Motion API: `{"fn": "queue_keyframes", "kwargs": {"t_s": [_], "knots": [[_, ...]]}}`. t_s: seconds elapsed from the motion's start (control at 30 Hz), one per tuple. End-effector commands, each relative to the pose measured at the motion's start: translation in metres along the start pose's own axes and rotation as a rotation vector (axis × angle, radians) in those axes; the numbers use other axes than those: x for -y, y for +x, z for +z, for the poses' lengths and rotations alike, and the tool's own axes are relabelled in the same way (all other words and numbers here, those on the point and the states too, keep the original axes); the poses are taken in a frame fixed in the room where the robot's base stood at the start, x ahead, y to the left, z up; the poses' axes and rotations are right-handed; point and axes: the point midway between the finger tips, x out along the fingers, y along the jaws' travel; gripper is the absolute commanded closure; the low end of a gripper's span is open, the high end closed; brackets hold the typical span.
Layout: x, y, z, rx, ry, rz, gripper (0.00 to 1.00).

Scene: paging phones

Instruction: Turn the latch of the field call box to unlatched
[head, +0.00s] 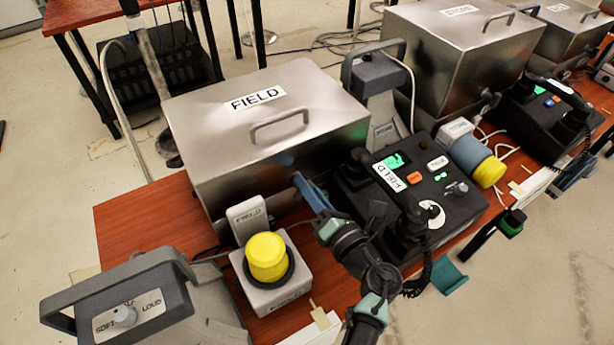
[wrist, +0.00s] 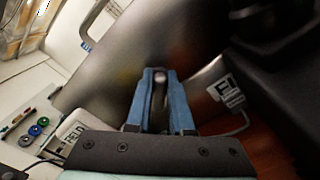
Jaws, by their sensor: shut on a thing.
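The field call box (head: 225,170) is a brushed-metal box with a FIELD label and a handle on its lid. It stands on the red-brown table with its lid down. My gripper (head: 299,180) reaches its front face from the lower right. In the wrist view, my gripper's blue fingers (wrist: 160,78) are closed around a small grey latch (wrist: 160,92) on the metal face (wrist: 120,75). In the head view the fingers cover the latch, so its angle is hard to tell.
A black FIELD phone console (head: 455,215) with a handset stands close to the right of my arm. A yellow-topped beacon (head: 267,257) and a grey loudspeaker (head: 170,315) stand to the left. Another metal box (head: 460,55) is at the back right.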

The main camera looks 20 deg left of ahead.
Motion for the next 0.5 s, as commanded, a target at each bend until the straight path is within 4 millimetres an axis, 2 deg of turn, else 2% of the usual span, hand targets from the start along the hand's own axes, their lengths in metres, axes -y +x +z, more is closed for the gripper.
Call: {"fn": "queue_keyframes", "kwargs": {"t_s": [0.5], "knots": [[0.0043, -0.0006, 0.0009, 0.002, 0.446, -0.001, 1.0]]}}
